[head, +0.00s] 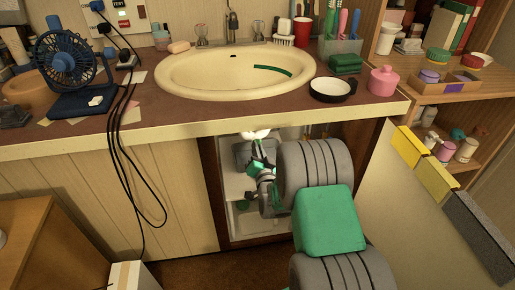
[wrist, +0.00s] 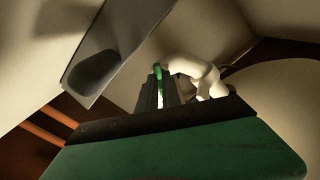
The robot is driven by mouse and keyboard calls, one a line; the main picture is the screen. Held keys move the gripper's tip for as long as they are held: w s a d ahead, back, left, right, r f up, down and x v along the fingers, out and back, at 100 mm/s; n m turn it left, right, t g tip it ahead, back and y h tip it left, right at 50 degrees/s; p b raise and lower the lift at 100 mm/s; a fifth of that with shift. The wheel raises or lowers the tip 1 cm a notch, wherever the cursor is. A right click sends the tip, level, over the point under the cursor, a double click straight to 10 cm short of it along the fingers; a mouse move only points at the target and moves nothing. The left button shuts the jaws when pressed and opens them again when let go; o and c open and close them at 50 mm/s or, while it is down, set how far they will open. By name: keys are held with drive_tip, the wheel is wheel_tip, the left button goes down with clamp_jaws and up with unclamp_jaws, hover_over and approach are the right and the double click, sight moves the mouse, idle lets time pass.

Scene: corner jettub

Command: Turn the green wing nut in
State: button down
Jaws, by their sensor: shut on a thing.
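My gripper (wrist: 165,92) is inside the open cabinet under the sink, reaching upward beside a white curved pipe (wrist: 198,74). Its dark fingers are close together, shut on the green wing nut (wrist: 157,72), of which only a thin green piece shows at the fingertips. In the head view my gripper (head: 257,163) is partly hidden by my own arm. The wing nut cannot be told apart clearly there. The pipe shows as a white piece (head: 256,134) just under the counter edge.
A grey panel (wrist: 112,45) hangs close to the left of my fingers. The cabinet's wooden side (head: 209,190) and the counter edge (head: 180,128) bound the opening. Black cords (head: 121,160) hang left of it. The sink (head: 235,72) is above.

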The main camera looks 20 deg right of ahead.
drive_tip(key=m+p, duration=0.3)
drive_tip(key=m, duration=0.3)
drive_tip(key=shift+s, duration=0.1)
drive_tip(key=m+p, duration=0.2)
drive_tip(key=m, duration=0.3)
drive_tip(key=shift+f, duration=0.25)
idle(0.3)
drive_tip(key=c, duration=1.5)
unclamp_jaws()
drive_tip(key=shift+r, duration=0.2)
drive_tip(key=shift+b+v, duration=1.15)
drive_tip(key=shift+v, duration=2.75)
